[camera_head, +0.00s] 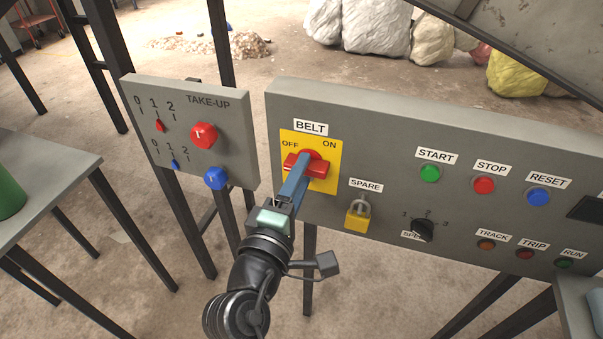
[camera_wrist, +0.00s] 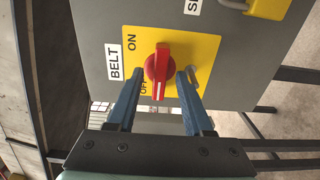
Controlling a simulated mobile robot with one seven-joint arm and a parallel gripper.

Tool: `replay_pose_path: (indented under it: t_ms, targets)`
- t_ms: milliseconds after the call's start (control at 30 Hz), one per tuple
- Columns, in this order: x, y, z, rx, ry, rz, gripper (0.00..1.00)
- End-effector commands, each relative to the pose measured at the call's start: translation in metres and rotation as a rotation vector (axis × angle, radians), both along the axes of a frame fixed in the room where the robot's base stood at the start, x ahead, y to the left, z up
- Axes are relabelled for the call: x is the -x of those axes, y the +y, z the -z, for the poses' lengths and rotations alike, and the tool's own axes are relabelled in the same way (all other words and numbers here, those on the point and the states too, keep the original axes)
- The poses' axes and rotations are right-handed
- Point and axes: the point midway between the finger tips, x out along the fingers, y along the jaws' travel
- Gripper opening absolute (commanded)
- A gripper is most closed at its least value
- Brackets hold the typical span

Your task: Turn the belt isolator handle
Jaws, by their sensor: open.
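The belt isolator handle (camera_head: 318,168) is a red rotary handle on a yellow plate (camera_head: 328,187) marked OFF and ON, under a BELT label. In the wrist view the handle (camera_wrist: 160,64) has a white line on the end toward the OFF side. My gripper (camera_head: 303,168) reaches up to the handle from below. In the wrist view my gripper (camera_wrist: 160,74) is open, with one blue finger on each side of the handle's end and visible gaps between. In the head view the fingers hide part of the handle.
A yellow padlock (camera_head: 357,217) hangs under SPARE, right of the handle. Further right are the green START (camera_head: 430,173), red STOP (camera_head: 484,185) and blue RESET (camera_head: 538,197) buttons and a black selector (camera_head: 423,230). A TAKE-UP panel (camera_head: 231,140) with red and blue knobs stands left.

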Motion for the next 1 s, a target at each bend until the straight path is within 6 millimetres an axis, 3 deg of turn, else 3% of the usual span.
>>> replay_pose_path:
  t_ms: [367, 633, 1000]
  targets:
    - [-0.0057, -0.0021, 0.0002, -0.001, 0.001, 0.0, 0.51]
    - [-0.0055, -0.0019, 0.0002, -0.001, 0.001, 0.0, 0.03]
    - [-0.0054, -0.0018, 0.0005, -0.008, -0.002, 0.0, 0.0]
